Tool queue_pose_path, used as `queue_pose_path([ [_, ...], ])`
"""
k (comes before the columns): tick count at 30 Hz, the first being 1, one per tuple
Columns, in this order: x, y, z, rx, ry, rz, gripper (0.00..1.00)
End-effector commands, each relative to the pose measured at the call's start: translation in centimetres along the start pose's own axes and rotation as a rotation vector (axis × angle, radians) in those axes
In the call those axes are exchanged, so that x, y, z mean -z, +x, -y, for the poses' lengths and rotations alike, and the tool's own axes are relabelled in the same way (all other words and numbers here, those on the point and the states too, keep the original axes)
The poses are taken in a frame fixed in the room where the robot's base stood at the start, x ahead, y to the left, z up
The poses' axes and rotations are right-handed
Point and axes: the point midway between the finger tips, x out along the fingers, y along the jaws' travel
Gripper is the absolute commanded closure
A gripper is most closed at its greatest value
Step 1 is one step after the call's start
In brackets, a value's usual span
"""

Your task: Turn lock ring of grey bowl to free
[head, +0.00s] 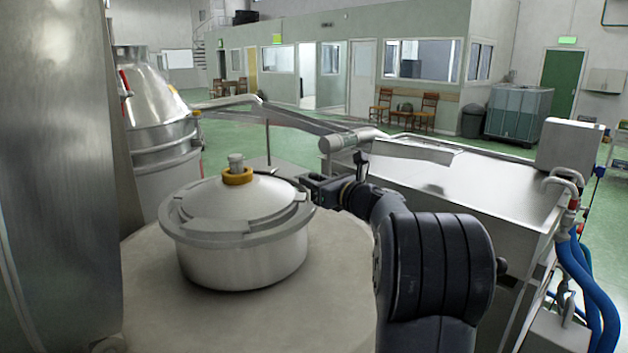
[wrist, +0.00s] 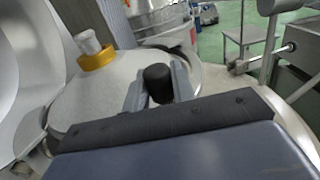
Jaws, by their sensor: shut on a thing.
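The grey bowl (head: 243,262) stands upright on a round pale top, with a shallow domed lid (head: 215,203). The grey lock ring (head: 200,238) runs around the lid's rim. A yellow collar (head: 238,177) with a short grey stub sits at the lid's centre; it also shows in the wrist view (wrist: 95,60). My gripper (head: 311,187) is at the right side of the ring. In the wrist view my gripper (wrist: 159,82) is shut on a black knob (wrist: 158,76) between its two fingers. The knob's joint to the ring is hidden.
A large steel cylinder (head: 55,180) stands close on the left. A conical steel vessel (head: 160,110) is behind the bowl. A steel table-like tank (head: 470,185) stands to the right, with blue hoses (head: 590,285) at its edge. Open green floor lies beyond.

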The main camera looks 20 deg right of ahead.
Motion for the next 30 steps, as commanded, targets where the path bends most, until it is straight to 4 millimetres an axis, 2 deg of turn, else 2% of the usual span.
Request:
queue_pose_path([
  [4,-0.3,0.0,0.1,0.004,-0.002,0.005,1.0],
  [5,-0.3,0.0,0.1,0.004,-0.002,0.006,0.74],
  [12,-0.2,0.0,0.1,0.004,-0.001,0.004,0.55],
  [22,-0.1,-0.7,0.1,0.005,-0.001,0.003,0.55],
  [26,0.1,-2.7,0.1,0.007,-0.001,0.004,0.55],
  [30,0.1,-5.6,0.2,0.009,-0.003,0.004,0.55],
])
